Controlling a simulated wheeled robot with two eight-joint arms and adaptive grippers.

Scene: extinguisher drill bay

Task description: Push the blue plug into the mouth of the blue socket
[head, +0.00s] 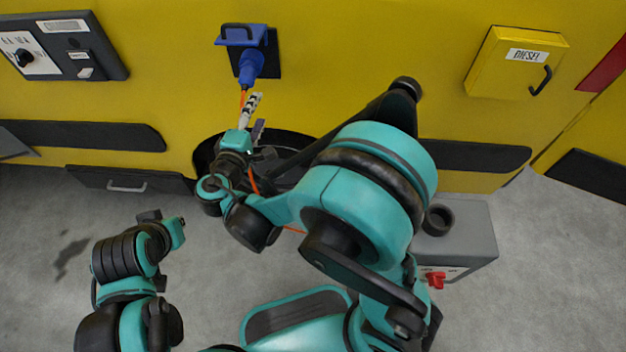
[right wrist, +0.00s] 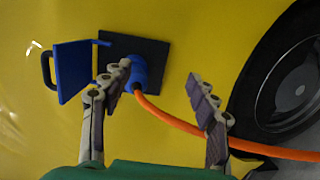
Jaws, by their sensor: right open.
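The blue plug (head: 250,66) is at the blue socket (head: 243,36) on the yellow wall, its orange cable hanging down. The socket's hinged lid is raised. In the right wrist view the plug (right wrist: 139,72) points into the socket (right wrist: 73,72), against the black backing plate; its front end is hidden, so I cannot tell how deep it sits. My right gripper (head: 255,112) is open just below the plug. In the right wrist view the fingers (right wrist: 160,85) are spread and empty, the left one overlapping the plug's edge. My left gripper (head: 165,226) is low at the left, its jaws unclear.
The orange cable (right wrist: 190,127) runs right across the right wrist view, behind the right finger. A black wheel (right wrist: 295,85) is beside it. A yellow diesel box (head: 517,62) and a dark control panel (head: 65,46) are on the wall. A grey box (head: 470,240) stands at right.

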